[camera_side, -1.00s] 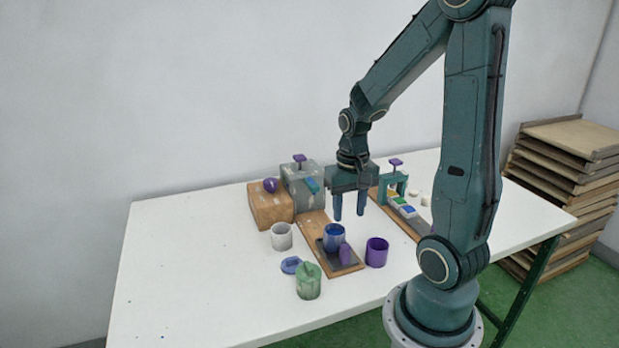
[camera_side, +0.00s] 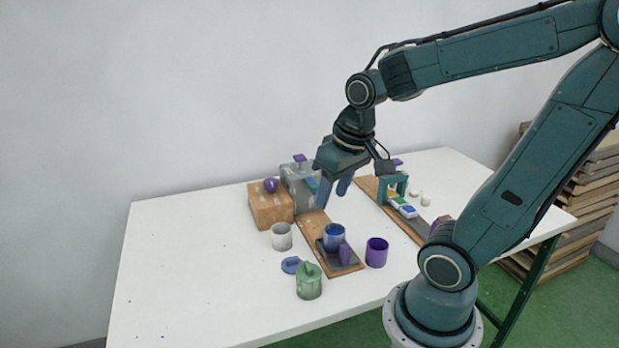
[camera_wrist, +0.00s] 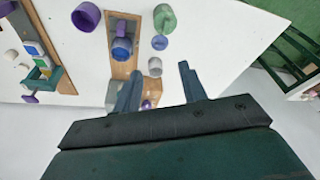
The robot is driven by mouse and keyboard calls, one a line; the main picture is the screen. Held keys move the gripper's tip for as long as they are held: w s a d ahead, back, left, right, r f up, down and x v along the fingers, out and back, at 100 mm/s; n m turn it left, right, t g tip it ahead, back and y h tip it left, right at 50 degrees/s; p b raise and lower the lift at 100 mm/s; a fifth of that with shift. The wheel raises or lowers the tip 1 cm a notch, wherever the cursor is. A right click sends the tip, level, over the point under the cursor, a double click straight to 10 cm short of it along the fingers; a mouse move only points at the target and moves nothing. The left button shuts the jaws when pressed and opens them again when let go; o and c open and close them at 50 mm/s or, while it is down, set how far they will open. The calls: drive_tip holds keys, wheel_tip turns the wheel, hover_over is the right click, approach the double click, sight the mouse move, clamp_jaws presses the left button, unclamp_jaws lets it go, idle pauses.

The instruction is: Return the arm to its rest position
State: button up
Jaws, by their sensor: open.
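My gripper (camera_side: 334,192) is open and empty in the side view, held above the back part of the table near the grey block (camera_side: 299,185). Its two blue fingers point down and lean to the left, and one partly covers the block. In the wrist view the fingers of my gripper (camera_wrist: 158,88) stand apart with nothing between them. My upper arm links lean back to the right in the side view.
The white table (camera_side: 185,270) holds a wooden block (camera_side: 268,206), a blue cup (camera_side: 333,237) on a board, a white cup (camera_side: 281,236), a purple cup (camera_side: 376,252), a green pot (camera_side: 308,282) and a teal arch (camera_side: 391,186). Wooden trays (camera_side: 570,205) are stacked at right. The table's left side is mostly clear.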

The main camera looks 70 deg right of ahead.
drive_tip(key=s+a+r+n+t, duration=0.2)
drive_tip(key=s+a+r+n, duration=0.2)
drive_tip(key=a+r, duration=0.1)
drive_tip(key=shift+a+t+y, duration=0.3)
drive_tip(key=shift+a+y, duration=0.1)
drive_tip(key=shift+a, duration=0.25)
